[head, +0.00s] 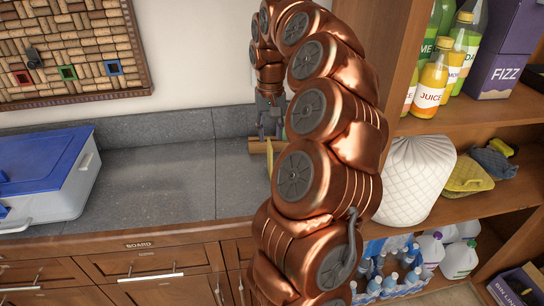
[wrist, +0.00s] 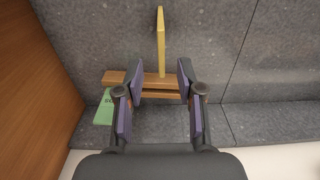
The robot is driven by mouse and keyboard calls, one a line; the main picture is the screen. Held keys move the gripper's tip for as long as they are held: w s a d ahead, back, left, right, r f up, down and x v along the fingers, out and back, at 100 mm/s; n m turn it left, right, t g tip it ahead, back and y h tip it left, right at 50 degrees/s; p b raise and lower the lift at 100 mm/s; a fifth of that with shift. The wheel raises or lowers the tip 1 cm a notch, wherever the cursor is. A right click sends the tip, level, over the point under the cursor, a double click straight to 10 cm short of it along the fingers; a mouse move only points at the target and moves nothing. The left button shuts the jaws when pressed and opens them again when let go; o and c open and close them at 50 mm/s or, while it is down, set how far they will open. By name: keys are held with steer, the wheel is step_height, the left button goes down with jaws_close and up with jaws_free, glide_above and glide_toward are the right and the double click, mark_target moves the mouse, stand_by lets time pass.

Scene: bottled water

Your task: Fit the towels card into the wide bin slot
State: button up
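A small wooden holder (wrist: 112,77) with a long groove stands on the grey stone counter in the wrist view. A thin yellow card (wrist: 161,38) stands edge-on above it, its foot at the wood; whether it sits in a slot I cannot tell. No "towels" lettering is readable. My gripper (wrist: 160,79) is open, its fingers apart over the holder, with gaps on both sides of the yellow card. In the head view my gripper (head: 270,117) is above the wood (head: 258,146), and my arm hides much there.
A blue-lidded tub (head: 40,165) stands on the counter at left. The counter between tub and arm is clear.

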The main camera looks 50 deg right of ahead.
mark_target(270, 143)
steer(key=shift+f+p, duration=0.35)
steer(key=shift+f, duration=1.1)
steer(key=shift+s+a+f+p, duration=0.15)
steer(key=shift+f+p, duration=0.2)
steer(key=shift+f, duration=0.2)
steer(key=shift+s+a+f+p, duration=0.15)
steer(key=shift+f+p, duration=0.15)
steer(key=shift+f, duration=0.2)
steer(key=shift+f+p, duration=0.4)
steer(key=shift+f, duration=1.05)
jaws_close()
